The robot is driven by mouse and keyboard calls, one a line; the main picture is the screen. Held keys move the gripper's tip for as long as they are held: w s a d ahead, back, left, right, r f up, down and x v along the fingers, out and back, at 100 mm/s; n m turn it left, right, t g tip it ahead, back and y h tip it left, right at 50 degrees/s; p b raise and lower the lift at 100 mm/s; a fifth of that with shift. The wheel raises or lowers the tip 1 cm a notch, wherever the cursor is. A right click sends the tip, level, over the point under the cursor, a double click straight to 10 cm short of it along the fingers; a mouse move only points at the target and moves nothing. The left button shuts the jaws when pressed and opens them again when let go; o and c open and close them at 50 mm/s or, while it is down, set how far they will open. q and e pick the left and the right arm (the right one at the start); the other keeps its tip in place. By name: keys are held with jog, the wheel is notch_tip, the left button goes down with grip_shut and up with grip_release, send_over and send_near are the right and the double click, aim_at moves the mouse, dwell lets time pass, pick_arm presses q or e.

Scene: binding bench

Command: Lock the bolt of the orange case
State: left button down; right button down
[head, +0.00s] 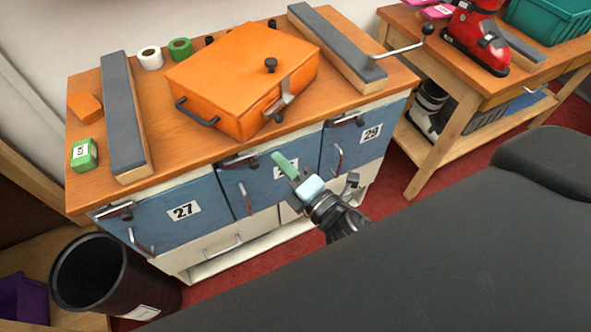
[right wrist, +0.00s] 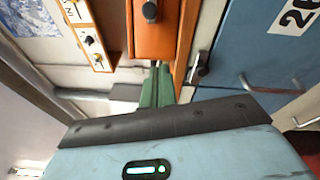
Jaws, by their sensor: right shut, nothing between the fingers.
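The orange case (head: 235,75) lies shut on the wooden bench, set at an angle. A black knob (head: 271,65) stands on its lid, and a metal bolt piece (head: 285,97) lies at its front right edge. I cannot tell the bolt's exact position. My right gripper (head: 278,157) is shut and empty, in front of the bench's blue drawers and below the case. In the right wrist view its green fingers (right wrist: 157,86) are together, pointing toward the orange case (right wrist: 154,40), apart from it as far as I can tell. My left gripper is not in view.
Grey-topped rails (head: 122,115) and (head: 338,45) flank the case on the bench (head: 165,135). A green box (head: 84,155), an orange block (head: 84,106) and tape rolls (head: 150,57) lie near it. Drawer handles jut out in front. A black bin (head: 110,275) stands at lower left.

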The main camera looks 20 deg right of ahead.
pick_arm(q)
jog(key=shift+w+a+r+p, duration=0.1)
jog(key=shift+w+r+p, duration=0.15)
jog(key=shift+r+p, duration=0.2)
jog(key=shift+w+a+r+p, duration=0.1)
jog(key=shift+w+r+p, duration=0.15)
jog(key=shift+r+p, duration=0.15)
pick_arm(e)
jog(key=w, duration=0.2)
jog(key=w+d+r, duration=0.1)
jog(key=w, duration=0.1)
jog(key=w+d, duration=0.1)
jog(key=w, duration=0.1)
jog(key=shift+w+r, duration=0.2)
jog(key=shift+d, duration=0.1)
jog(key=w+d, duration=0.2)
jog(key=d, duration=0.1)
jog(key=shift+d, duration=0.3)
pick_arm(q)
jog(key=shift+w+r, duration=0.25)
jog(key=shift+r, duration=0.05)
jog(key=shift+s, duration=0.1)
pick_arm(e)
jog(key=shift+s+a+f, duration=0.1)
jog(key=shift+a+f, duration=0.05)
